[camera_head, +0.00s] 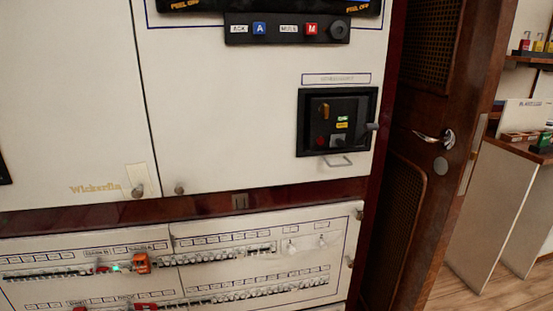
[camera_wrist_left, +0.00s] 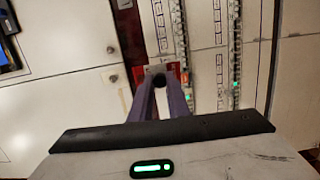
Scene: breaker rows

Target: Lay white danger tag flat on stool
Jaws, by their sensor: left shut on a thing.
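My left gripper (camera_wrist_left: 160,84) shows in the left wrist view, its two fingers closed together in front of the breaker cabinet. It is shut on a small white and red piece (camera_wrist_left: 172,68) at the fingertips, which looks like the danger tag. A dark round part between the fingertips and the fingers themselves hide much of it. The head view shows neither gripper. No stool shows in either view.
White cabinet panels (camera_head: 70,90) fill the left and middle of the head view, with breaker rows (camera_head: 240,252) low down. A black inset panel (camera_head: 338,122) has a handle below. A wooden door (camera_head: 425,130) stands at the right, with a counter (camera_head: 520,145) and floor beyond.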

